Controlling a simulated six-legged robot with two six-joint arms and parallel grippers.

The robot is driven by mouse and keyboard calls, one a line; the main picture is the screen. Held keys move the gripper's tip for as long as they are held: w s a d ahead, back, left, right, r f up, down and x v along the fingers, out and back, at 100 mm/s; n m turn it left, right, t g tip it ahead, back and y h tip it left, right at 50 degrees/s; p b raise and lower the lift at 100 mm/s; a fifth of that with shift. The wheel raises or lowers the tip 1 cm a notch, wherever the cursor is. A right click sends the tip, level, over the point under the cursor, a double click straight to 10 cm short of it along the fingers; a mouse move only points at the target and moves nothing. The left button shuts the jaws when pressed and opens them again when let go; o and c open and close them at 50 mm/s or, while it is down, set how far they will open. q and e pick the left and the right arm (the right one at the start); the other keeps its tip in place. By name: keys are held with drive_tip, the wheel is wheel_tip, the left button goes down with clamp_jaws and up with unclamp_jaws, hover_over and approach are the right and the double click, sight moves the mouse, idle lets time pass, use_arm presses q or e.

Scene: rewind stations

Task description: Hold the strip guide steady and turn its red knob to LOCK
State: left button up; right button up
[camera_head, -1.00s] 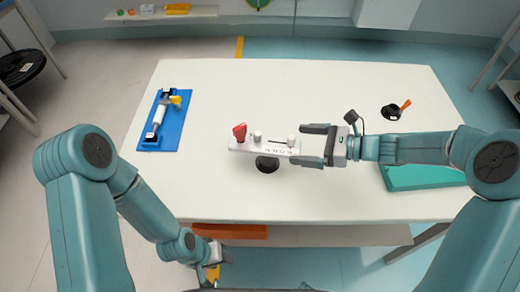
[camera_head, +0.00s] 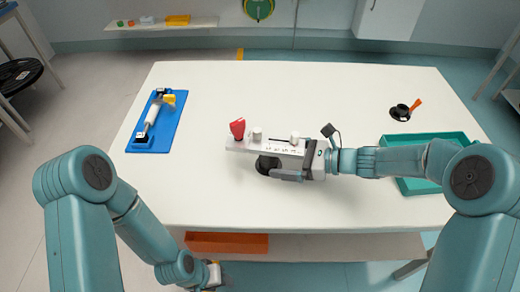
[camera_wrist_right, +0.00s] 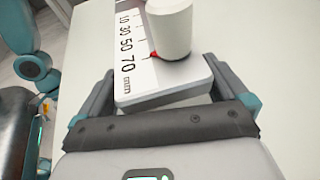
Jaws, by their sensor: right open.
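The knob's setting is too small to read. My left gripper (camera_head: 213,274) is low, below the table's front edge; its jaws are unclear.
A blue board (camera_head: 153,138) with a white and yellow part lies at the table's left. A teal tray (camera_head: 428,137) and a black cup-like piece with an orange tab (camera_head: 401,112) are at the right. An orange bin (camera_head: 227,243) sits under the front edge.

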sight(270, 157)
drive_tip(key=shift+b+x, duration=0.65)
drive_tip(key=shift+x, duration=1.7)
drive_tip(key=shift+r, duration=0.1)
